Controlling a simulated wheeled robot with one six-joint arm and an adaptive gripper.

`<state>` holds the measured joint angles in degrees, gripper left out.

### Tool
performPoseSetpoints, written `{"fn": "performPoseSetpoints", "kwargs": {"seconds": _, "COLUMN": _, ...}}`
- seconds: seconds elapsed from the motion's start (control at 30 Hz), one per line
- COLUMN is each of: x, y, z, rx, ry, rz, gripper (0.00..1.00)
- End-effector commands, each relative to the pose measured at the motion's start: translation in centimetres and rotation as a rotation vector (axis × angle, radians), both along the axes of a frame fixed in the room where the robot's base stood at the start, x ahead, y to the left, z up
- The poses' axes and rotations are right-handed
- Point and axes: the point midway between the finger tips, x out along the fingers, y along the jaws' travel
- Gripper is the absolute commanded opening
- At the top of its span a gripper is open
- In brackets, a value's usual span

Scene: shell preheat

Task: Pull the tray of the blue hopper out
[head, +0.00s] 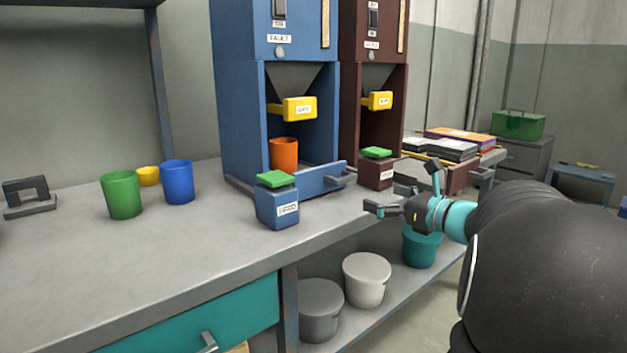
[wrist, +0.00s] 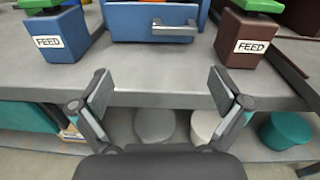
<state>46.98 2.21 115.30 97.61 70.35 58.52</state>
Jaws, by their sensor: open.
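The blue hopper (head: 237,110) stands on the bench with a "FAULT" label on its upper part. Its tray (head: 318,182) shows a blue front panel with a grey bar handle (head: 342,180), close against the hopper's base. An orange cup (head: 284,153) stands inside the hopper, under the yellow block. In the wrist view the tray front (wrist: 128,24) and its handle (wrist: 174,29) are ahead, beyond the fingertips. My gripper (head: 403,187) is open and empty, in front of the bench edge and apart from the handle (wrist: 159,88).
A blue feed box (head: 277,208) and a brown feed box (head: 375,173), both with green tops, flank the tray front. The brown hopper (head: 372,60) stands to the right. Green (head: 121,195) and blue (head: 177,182) cups stand left. Buckets (head: 366,281) sit on the lower shelf.

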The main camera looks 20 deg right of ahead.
Motion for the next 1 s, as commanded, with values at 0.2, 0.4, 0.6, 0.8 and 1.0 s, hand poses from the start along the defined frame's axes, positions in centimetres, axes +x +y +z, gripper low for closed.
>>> {"fn": "performPoseSetpoints", "kwargs": {"seconds": 0.2, "x": 1.0, "y": -1.8, "z": 0.5, "rx": 0.072, "ry": -0.024, "rz": -0.040, "gripper": 1.00}}
{"fn": "performPoseSetpoints", "kwargs": {"seconds": 0.4, "x": 3.8, "y": -0.6, "z": 0.4, "rx": 0.070, "ry": -0.022, "rz": -0.035, "gripper": 1.00}}
{"fn": "performPoseSetpoints", "kwargs": {"seconds": 0.6, "x": 7.3, "y": 0.7, "z": 0.5, "rx": 0.069, "ry": -0.022, "rz": -0.035, "gripper": 1.00}}
{"fn": "performPoseSetpoints", "kwargs": {"seconds": 0.8, "x": 10.5, "y": 1.8, "z": 0.5, "rx": 0.067, "ry": -0.022, "rz": -0.037, "gripper": 1.00}}
{"fn": "performPoseSetpoints", "kwargs": {"seconds": 1.0, "x": 12.5, "y": 2.5, "z": 0.5, "rx": 0.067, "ry": -0.022, "rz": -0.038, "gripper": 1.00}}
